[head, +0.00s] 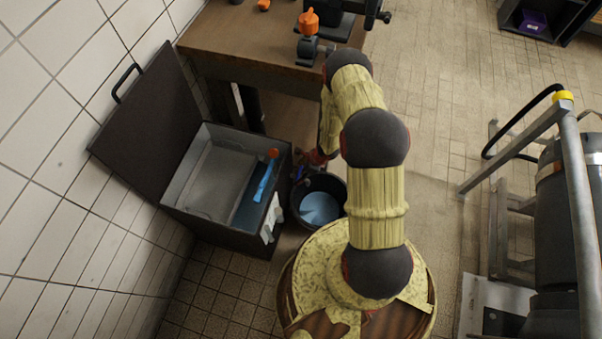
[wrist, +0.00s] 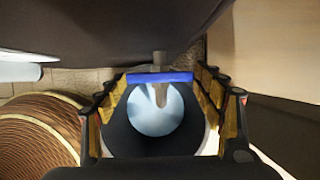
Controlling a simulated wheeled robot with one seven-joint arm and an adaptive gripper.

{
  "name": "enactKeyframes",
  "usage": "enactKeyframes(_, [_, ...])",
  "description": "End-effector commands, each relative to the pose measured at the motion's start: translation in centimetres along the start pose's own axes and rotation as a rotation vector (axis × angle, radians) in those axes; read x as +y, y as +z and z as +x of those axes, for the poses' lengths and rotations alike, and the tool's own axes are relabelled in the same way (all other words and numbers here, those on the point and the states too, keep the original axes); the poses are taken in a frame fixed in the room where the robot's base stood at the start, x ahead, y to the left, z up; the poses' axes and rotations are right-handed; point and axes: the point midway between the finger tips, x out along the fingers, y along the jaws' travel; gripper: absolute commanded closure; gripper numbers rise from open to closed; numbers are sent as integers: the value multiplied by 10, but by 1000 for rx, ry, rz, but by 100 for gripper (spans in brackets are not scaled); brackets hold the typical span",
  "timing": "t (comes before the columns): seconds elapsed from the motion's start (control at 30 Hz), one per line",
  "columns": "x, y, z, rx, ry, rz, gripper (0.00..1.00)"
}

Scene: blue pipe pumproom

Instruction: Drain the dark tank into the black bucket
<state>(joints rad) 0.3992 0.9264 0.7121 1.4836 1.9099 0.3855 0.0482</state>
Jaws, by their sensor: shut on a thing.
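The dark tank (head: 225,232) stands against the tiled wall with its lid (head: 150,110) open. Inside are bluish liquid and a blue tool with an orange end (head: 264,180). The black bucket (head: 330,184) stands on the floor against the tank's right side, with pale blue liquid (head: 320,208) in it. In the wrist view, my gripper (wrist: 160,79) is shut on the blue handle (wrist: 160,77) of a grey tap (wrist: 159,61) on the tank, above the bucket's liquid (wrist: 155,112). My arm partly hides the gripper (head: 315,158) in the head view.
A brown workbench (head: 235,45) with an orange-capped valve (head: 308,20) stands behind the tank. A metal frame (head: 515,150) with a dark cylinder (head: 560,210) stands at right. The tiled floor between (head: 430,130) is clear.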

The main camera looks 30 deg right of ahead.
Motion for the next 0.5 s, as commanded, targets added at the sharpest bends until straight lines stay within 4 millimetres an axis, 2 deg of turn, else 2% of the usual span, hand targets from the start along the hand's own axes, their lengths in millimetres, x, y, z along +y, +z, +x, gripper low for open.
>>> enactKeyframes(0.37, [0, 0, 0, -1, -9, 21, 57])
enactKeyframes(0.4, [0, 0, 0, -1, -9, 21, 30])
enactKeyframes(0.5, [0, 0, 0, -1, -9, 21, 25])
